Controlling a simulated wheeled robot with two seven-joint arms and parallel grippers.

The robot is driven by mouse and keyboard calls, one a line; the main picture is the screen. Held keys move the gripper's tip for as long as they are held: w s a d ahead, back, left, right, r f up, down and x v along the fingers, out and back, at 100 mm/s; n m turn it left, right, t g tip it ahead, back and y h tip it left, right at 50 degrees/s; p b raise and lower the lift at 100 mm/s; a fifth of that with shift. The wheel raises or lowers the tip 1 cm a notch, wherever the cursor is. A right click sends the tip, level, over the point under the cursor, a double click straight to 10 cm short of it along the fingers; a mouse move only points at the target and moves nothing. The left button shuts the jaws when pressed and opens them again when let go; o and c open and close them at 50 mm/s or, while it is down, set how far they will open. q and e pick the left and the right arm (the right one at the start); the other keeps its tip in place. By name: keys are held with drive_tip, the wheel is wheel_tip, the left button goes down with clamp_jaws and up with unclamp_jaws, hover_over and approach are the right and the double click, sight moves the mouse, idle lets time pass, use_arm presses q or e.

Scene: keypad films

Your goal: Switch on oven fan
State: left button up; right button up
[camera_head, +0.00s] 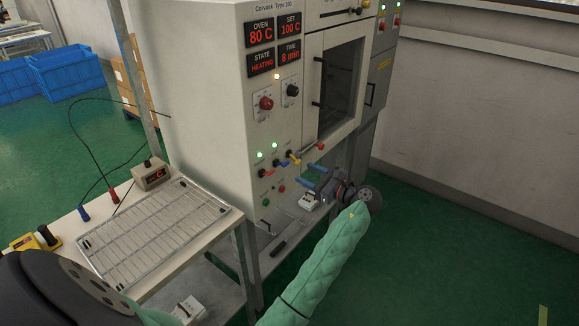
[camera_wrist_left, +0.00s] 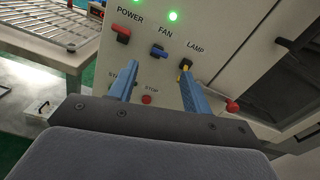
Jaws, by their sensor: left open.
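The oven's front panel has a FAN switch with a blue lever (camera_head: 281,164), which also shows in the left wrist view (camera_wrist_left: 158,51). It sits between the red POWER switch (camera_wrist_left: 121,34) and the yellow LAMP switch (camera_wrist_left: 186,66). Green lights glow above POWER (camera_wrist_left: 134,2) and above FAN (camera_wrist_left: 172,15). My left gripper (camera_head: 307,177) is open and empty in front of the panel, below and right of the switches in the head view. In the wrist view its blue fingertips (camera_wrist_left: 157,67) lie either side of the FAN lever; I cannot tell whether the right one touches the LAMP lever. My right gripper is not in view.
The oven (camera_head: 220,100) displays HEATING. A red handle (camera_head: 320,147) projects right of the switches. A STOP button (camera_wrist_left: 146,99) is below them. A table with a wire rack (camera_head: 150,230) stands at the left. Floor is open at the right.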

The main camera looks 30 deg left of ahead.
sight(287, 164)
use_arm(q)
drive_tip(key=a, duration=0.2)
drive_tip(key=a+m+p, duration=0.1)
drive_tip(key=a, duration=0.1)
drive_tip(key=a+m+p, duration=0.1)
drive_tip(key=a, duration=0.1)
drive_tip(key=shift+w+a, duration=0.25)
drive_tip(key=shift+a, duration=0.6)
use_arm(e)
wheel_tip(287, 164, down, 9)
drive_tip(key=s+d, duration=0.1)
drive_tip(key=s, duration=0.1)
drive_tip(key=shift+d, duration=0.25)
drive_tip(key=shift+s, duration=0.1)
use_arm(q)
drive_tip(key=c, duration=1)
drive_tip(key=shift+p, duration=0.3)
drive_tip(key=shift+r, duration=0.1)
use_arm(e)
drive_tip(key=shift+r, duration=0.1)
